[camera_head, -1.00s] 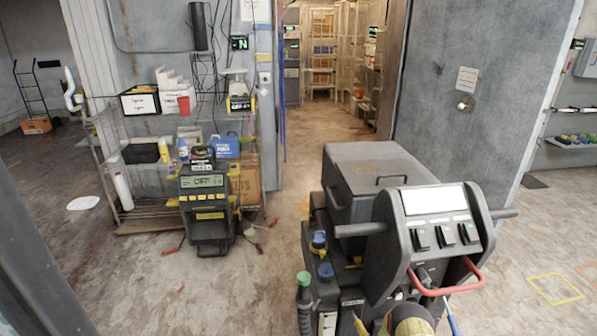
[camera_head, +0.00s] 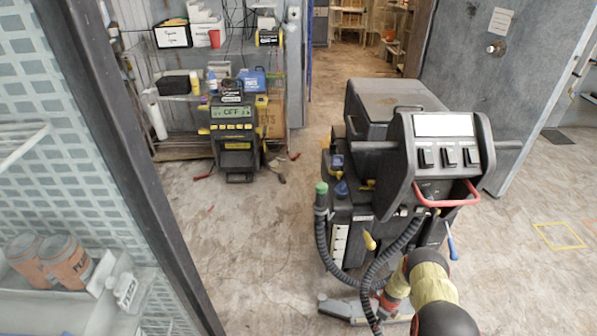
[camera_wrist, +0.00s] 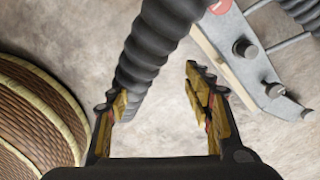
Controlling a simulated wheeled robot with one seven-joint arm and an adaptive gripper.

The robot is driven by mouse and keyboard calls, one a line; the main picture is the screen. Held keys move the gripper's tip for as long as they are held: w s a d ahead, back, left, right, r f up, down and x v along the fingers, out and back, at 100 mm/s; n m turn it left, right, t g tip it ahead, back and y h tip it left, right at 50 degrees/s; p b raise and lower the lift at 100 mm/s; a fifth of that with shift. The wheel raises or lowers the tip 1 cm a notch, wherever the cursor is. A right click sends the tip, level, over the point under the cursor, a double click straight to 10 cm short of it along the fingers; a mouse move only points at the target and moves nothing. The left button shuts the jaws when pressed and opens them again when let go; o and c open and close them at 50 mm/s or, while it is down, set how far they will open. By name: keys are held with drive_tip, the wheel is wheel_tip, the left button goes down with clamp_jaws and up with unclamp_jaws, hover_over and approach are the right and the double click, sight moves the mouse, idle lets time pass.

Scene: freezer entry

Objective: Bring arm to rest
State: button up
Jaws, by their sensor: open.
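My gripper (camera_wrist: 160,102) is open in the wrist view, its two dark fingers with yellowish pads spread apart. A black ribbed hose (camera_wrist: 152,45) runs down the picture past the left finger. No object is clearly held; I cannot tell whether the hose touches the finger. In the head view, what looks like my arm, with a yellow-green sleeve (camera_head: 430,285), reaches in at the lower right in front of the dark cleaning machine (camera_head: 385,195). My fingertips cannot be made out there.
The machine's hose (camera_head: 322,240) and a grey floor tool (camera_head: 345,308) lie close to the arm; the tool also shows in the wrist view (camera_wrist: 255,62). A dark frame post (camera_head: 125,165) and cans (camera_head: 68,258) are at left. Floor between post and machine is clear.

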drive_tip(key=s+a+r+n+g+y, duration=0.1)
drive_tip(key=s+a+r+n+g, duration=0.2)
drive_tip(key=s+n, duration=0.65)
drive_tip(key=s+a+r+n+p, duration=0.15)
drive_tip(key=r+n, duration=0.25)
drive_tip(key=r, duration=1)
drive_tip(key=a+r+n, duration=0.2)
drive_tip(key=r+n, duration=0.1)
drive_tip(key=r, duration=1.1)
drive_tip(key=a+r+n+p, duration=0.1)
drive_tip(key=r+n, duration=0.3)
drive_tip(key=r, duration=1)
drive_tip(key=s+a+r+n+t+p, duration=0.1)
drive_tip(key=s+a+r+t, duration=0.2)
drive_tip(key=r, duration=1)
drive_tip(key=s+a+r+n+t+p, duration=0.2)
drive_tip(key=s+r, duration=0.6)
drive_tip(key=r, duration=0.6)
drive_tip(key=s+a+r+n+t+h+p, duration=0.1)
drive_tip(key=s+a+r+n+t, duration=0.1)
drive_tip(key=r, duration=1.1)
drive_tip(key=s+a+t, duration=0.1)
drive_tip(key=s+a, duration=0.1)
drive_tip(key=s, duration=0.1)
drive_tip(key=shift+s+r+t+p, duration=0.15)
drive_tip(key=shift+s+t+p, duration=0.15)
drive_tip(key=shift+s, duration=0.1)
